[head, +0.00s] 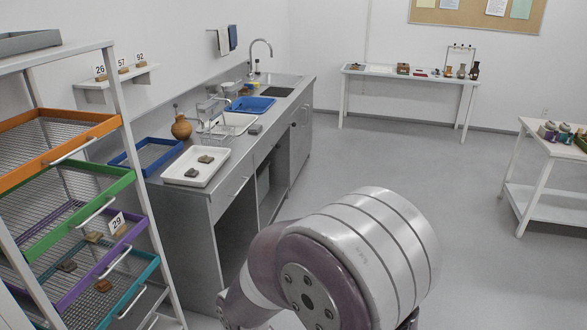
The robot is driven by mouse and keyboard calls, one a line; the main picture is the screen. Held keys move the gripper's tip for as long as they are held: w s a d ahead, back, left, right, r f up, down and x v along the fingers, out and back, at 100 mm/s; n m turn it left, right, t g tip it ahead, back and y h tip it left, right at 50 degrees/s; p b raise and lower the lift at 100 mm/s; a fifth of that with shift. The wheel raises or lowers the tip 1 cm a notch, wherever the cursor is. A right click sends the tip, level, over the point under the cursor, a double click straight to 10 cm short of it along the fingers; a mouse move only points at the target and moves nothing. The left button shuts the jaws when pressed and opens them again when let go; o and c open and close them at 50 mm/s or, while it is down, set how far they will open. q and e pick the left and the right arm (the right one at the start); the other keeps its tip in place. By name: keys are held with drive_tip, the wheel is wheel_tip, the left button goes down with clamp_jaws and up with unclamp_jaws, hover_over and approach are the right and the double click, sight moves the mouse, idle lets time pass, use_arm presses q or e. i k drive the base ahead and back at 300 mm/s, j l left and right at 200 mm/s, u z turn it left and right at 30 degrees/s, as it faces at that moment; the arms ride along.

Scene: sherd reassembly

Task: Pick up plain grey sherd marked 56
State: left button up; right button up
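No sherd with a readable 56 shows. Two dark grey-brown sherds lie apart in a white tray (216,171) on the counter: one sherd (205,159) towards the back and one sherd (191,173) nearer the front. They are too small to read any mark. More small sherds, such as a brown one (103,286) and a dark one (68,266), lie on the rack's mesh trays near a card reading 29 (117,223). One of my arms fills the lower middle; neither gripper's fingers show.
A rack with orange (60,135), green, purple and teal trays stands at left. A wall shelf (120,80) holds pieces with cards 26, 57 and 92. The counter (222,186) carries a jug (181,127) and blue trays.

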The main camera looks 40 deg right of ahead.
sight(193, 174)
drive_tip(key=z, duration=0.7)
drive_tip(key=i+z, duration=0.2)
drive_tip(key=i, duration=0.3)
drive_tip(key=i+j+z, duration=0.15)
drive_tip(key=i, duration=0.3)
drive_tip(key=i+j+z, duration=0.2)
drive_tip(key=i, duration=0.3)
